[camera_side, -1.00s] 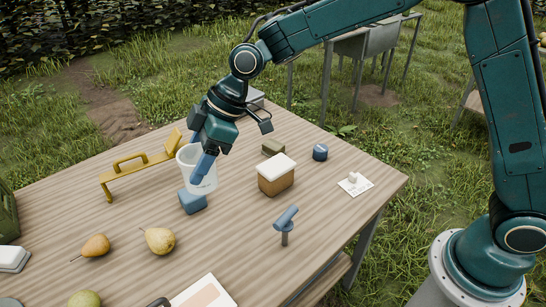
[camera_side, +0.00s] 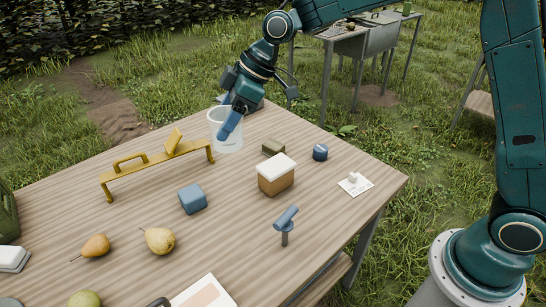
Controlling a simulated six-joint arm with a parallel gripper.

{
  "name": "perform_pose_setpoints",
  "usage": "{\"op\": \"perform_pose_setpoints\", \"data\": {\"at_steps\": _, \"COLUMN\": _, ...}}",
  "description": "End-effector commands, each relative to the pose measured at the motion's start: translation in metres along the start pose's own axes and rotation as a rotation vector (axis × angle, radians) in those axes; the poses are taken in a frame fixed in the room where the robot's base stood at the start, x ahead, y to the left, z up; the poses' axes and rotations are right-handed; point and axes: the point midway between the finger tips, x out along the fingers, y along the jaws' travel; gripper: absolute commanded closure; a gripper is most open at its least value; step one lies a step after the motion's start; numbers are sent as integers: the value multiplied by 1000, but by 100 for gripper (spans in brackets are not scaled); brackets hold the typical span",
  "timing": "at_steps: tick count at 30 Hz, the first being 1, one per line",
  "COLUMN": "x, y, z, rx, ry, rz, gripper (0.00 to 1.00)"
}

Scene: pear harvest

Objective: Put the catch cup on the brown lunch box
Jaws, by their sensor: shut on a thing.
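The catch cup (camera_side: 229,138) is a clear, whitish cup, upright in my gripper (camera_side: 226,126). My gripper is shut on it, with one blue finger showing in front of its wall; the other finger is largely hidden. The cup appears behind and to the left of the brown lunch box, and I cannot tell for sure whether it is clear of the table. The brown lunch box (camera_side: 276,179) has a white lid (camera_side: 277,166) and stands on the wooden table, with nothing on its lid.
A yellow frame (camera_side: 150,166) stands left of the cup. A blue block (camera_side: 193,199) lies left of the lunch box. An olive block (camera_side: 273,147) and a blue round container (camera_side: 320,152) sit behind it. A blue-headed tool (camera_side: 286,222) stands in front. Pears (camera_side: 160,240) lie front left.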

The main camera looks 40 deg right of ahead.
Motion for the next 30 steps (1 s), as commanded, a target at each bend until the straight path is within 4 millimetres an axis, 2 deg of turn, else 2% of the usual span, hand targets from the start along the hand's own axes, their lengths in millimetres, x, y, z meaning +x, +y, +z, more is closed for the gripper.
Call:
{"op": "perform_pose_setpoints", "data": {"at_steps": 1, "x": -14, "y": 14, "z": 8, "rx": 27, "ry": 3, "rz": 20, "gripper": 61}}
{"op": "perform_pose_setpoints", "data": {"at_steps": 6, "x": -54, "y": 48, "z": 32, "rx": 104, "ry": 3, "rz": 71, "gripper": 61}}
{"op": "perform_pose_setpoints", "data": {"at_steps": 12, "x": -91, "y": 74, "z": 58, "rx": 175, "ry": -1, "rz": 118, "gripper": 61}}
{"op": "perform_pose_setpoints", "data": {"at_steps": 15, "x": -103, "y": 81, "z": 66, "rx": 196, "ry": -1, "rz": 133, "gripper": 61}}
{"op": "perform_pose_setpoints", "data": {"at_steps": 23, "x": -112, "y": 86, "z": 73, "rx": 213, "ry": -4, "rz": 143, "gripper": 61}}
{"op": "perform_pose_setpoints", "data": {"at_steps": 30, "x": -103, "y": 86, "z": 79, "rx": 214, "ry": -4, "rz": 141, "gripper": 61}}
